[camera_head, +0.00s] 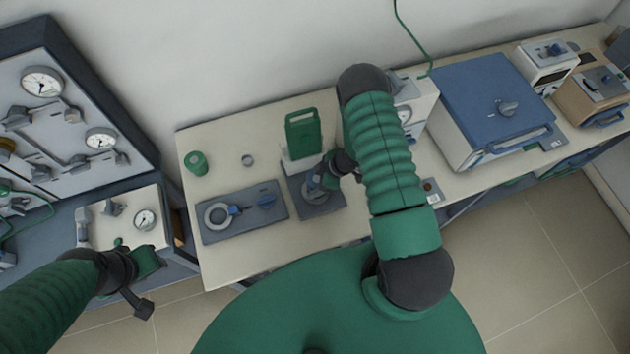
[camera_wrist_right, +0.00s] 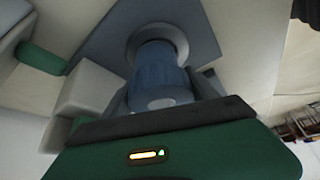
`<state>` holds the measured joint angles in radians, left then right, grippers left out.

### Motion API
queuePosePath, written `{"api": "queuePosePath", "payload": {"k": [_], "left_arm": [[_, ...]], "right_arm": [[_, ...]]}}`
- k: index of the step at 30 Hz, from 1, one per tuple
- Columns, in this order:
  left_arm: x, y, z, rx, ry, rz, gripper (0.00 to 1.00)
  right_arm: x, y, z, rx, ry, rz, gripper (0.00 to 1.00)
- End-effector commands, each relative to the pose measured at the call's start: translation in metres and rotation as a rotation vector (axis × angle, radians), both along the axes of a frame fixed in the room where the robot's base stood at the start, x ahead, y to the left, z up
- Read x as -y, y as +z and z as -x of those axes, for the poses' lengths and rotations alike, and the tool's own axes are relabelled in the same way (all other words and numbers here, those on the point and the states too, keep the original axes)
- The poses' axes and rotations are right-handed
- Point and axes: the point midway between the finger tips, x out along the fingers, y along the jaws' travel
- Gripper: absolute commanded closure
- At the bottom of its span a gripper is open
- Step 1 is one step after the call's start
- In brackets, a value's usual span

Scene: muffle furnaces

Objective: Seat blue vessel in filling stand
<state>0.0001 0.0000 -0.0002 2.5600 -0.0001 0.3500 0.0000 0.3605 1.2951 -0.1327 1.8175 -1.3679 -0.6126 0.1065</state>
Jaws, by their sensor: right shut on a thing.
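The blue vessel (camera_wrist_right: 158,72) is between the fingers of my right gripper in the right wrist view. Its far end overlaps a round grey collar (camera_wrist_right: 176,35) on a blue-grey plate; I cannot tell whether it sits inside the collar or just above it. In the head view my right gripper (camera_head: 336,168) is shut on the vessel (camera_head: 316,178) over the dark square plate (camera_head: 325,201), which I take for the filling stand; the gripper partly hides the vessel. My left gripper (camera_head: 140,281) hangs at the lower left, away from the bench; its jaws are unclear.
A green canister (camera_head: 303,134) stands on a white block just behind the plate. A panel with a ring and blue handle (camera_head: 242,211) lies left of it. A blue-topped furnace (camera_head: 495,90) is at right.

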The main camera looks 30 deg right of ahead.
Motion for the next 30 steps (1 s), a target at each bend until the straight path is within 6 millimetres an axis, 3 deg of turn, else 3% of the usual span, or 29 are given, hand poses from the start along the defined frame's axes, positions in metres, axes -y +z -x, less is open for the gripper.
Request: {"api": "queuePosePath", "payload": {"k": [30], "left_arm": [[0.0, -0.0029, 0.0, 0.0, 0.0, 0.0, 0.65]], "right_arm": [[-0.004, -0.0043, -0.0007, 0.002, -0.001, -0.003, 1.0]]}}
